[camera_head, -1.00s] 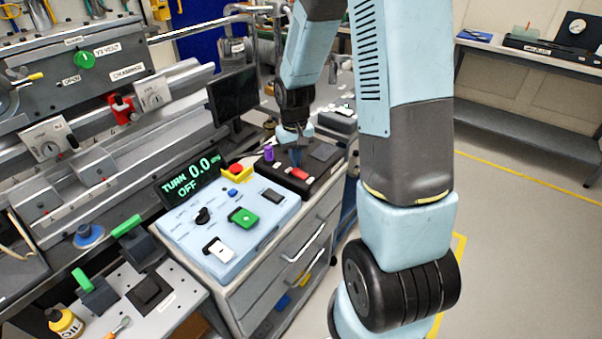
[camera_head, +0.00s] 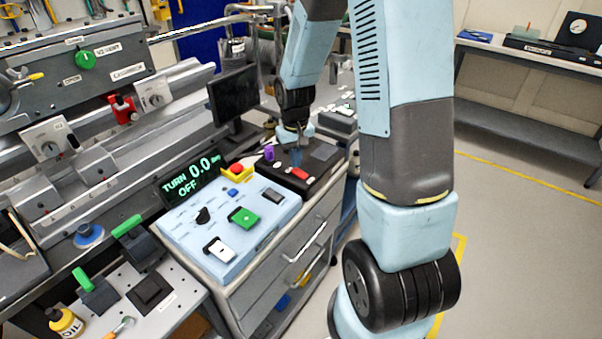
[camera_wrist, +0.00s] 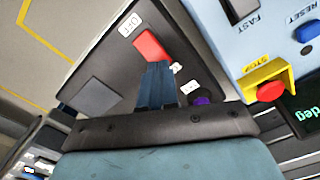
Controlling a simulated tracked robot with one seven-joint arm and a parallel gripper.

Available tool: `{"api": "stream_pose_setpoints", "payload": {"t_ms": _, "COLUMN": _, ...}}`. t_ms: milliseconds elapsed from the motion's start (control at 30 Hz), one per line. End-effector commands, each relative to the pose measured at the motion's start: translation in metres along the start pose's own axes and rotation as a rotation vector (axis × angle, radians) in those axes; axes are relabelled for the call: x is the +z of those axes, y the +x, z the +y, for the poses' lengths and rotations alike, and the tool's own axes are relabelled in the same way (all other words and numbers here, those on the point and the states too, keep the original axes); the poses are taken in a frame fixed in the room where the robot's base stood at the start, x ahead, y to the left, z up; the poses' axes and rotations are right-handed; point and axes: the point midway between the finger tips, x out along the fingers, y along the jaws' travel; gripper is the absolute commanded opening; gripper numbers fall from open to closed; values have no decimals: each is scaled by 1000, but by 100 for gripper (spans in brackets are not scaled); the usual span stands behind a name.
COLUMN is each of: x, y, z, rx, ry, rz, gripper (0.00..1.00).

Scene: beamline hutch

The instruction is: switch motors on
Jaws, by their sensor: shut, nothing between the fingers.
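A black control box (camera_head: 316,178) sits on the cabinet beyond the blue panel. It carries a red rocker switch (camera_head: 299,174), which also shows in the wrist view (camera_wrist: 151,46). A white label reading OFF (camera_wrist: 130,25) lies at one end of the rocker. A smaller white label at the other end is partly hidden by my fingers. My gripper (camera_head: 296,161) is shut and empty, pointing down over the box. In the wrist view its blue fingertips (camera_wrist: 157,66) are at the rocker's near end; I cannot tell whether they touch it.
A purple knob (camera_head: 269,153) and a dark grey pad (camera_wrist: 97,97) are on the same box. Beside it, the light blue panel (camera_head: 262,224) holds a red stop button (camera_head: 237,168) in a yellow guard and a green switch (camera_head: 243,217). Its display (camera_head: 190,178) reads TURN 0.0, OFF.

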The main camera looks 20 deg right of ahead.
Motion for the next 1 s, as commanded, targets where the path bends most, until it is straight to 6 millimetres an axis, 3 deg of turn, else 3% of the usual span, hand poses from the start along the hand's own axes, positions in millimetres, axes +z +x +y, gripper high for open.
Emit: {"api": "stream_pose_setpoints", "payload": {"t_ms": 1000, "x": 0, "y": 10, "z": 1, "rx": 0, "ry": 1, "rz": 0, "gripper": 0}}
